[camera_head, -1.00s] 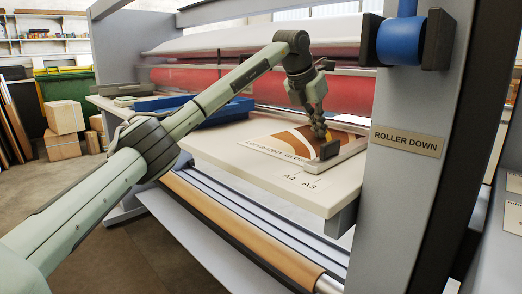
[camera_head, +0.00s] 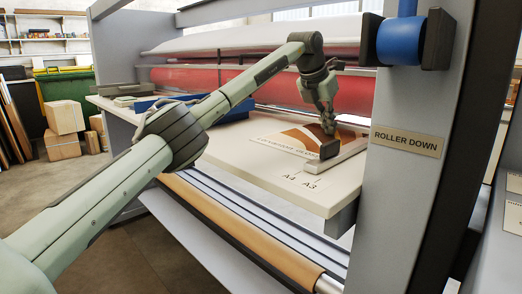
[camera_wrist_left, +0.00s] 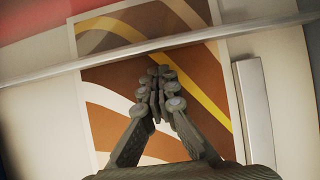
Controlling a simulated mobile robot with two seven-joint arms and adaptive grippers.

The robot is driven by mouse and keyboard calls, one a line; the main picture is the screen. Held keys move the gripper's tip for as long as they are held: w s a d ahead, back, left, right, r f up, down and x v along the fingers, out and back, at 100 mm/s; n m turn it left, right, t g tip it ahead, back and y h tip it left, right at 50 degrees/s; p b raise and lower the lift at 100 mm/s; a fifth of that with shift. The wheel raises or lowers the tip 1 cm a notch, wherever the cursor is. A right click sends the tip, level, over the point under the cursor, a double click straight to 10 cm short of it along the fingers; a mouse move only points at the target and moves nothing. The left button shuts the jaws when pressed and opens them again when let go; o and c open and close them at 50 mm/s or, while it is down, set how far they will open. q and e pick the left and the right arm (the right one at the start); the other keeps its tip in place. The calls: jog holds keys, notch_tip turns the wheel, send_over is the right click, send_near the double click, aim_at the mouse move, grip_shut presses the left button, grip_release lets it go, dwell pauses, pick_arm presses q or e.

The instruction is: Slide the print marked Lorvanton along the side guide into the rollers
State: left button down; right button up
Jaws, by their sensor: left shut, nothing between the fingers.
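The print (camera_head: 298,138) has brown, orange and white curves and lies flat on the pale feed table (camera_head: 225,150). Lettering along its near edge looks like "Lorvanton Gloss". The side guide (camera_head: 345,154), a light metal bar, lies along its right. My left gripper (camera_head: 328,130) is shut and empty, pointing down at the print beside the guide. In the left wrist view the closed fingertips (camera_wrist_left: 158,95) are over the print (camera_wrist_left: 110,75); the guide (camera_wrist_left: 252,110) runs close to its right edge. The far part of the print passes under a thin crossbar (camera_wrist_left: 150,50). My right gripper is out of view.
The red roller (camera_head: 215,77) spans the machine behind the table. A blue tray (camera_head: 160,103) lies at the table's left. A post marked "ROLLER DOWN" (camera_head: 408,141) stands at right.

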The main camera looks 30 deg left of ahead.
pick_arm(q)
jog(key=shift+w+d+f, duration=0.15)
jog(key=shift+w+d, duration=0.05)
jog(key=shift+w, duration=0.2)
jog(key=shift+w+r, duration=0.1)
jog(key=shift+r, duration=0.95)
jog(key=shift+r, duration=2.55)
